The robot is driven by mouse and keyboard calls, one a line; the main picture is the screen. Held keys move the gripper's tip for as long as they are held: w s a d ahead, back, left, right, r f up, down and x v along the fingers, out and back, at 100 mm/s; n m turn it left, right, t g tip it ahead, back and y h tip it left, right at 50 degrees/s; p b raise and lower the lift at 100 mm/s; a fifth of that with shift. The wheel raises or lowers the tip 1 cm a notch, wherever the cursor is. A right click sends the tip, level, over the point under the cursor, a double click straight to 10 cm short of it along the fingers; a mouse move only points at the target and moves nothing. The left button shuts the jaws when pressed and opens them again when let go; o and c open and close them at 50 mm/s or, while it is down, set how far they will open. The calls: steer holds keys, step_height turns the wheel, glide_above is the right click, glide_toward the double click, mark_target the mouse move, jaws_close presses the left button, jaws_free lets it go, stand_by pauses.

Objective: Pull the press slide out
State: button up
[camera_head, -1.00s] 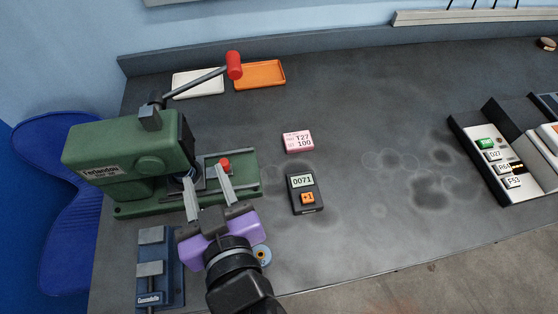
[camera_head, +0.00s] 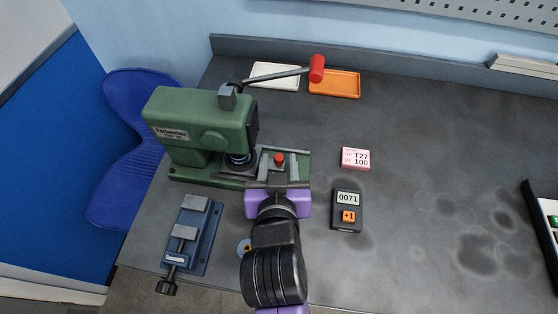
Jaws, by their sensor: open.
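The green press (camera_head: 205,130) stands at the left of the bench, with its red-knobbed lever (camera_head: 317,68) reaching up to the right. Its slide (camera_head: 268,168) lies on the base to the right of the ram and carries a small red knob (camera_head: 279,158). My purple gripper (camera_head: 279,168) is open, and its fingers point away from me over the slide, one on each side of the red knob. I cannot tell whether the fingers touch the knob. The gripper body hides the near edge of the press base.
A blue vise (camera_head: 188,232) sits left of my arm. A counter (camera_head: 347,210) reading 0071 and a pink T27 label block (camera_head: 355,158) lie to the right. White (camera_head: 275,75) and orange (camera_head: 335,83) trays lie behind.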

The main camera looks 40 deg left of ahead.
jaws_close()
stand_by(1.4)
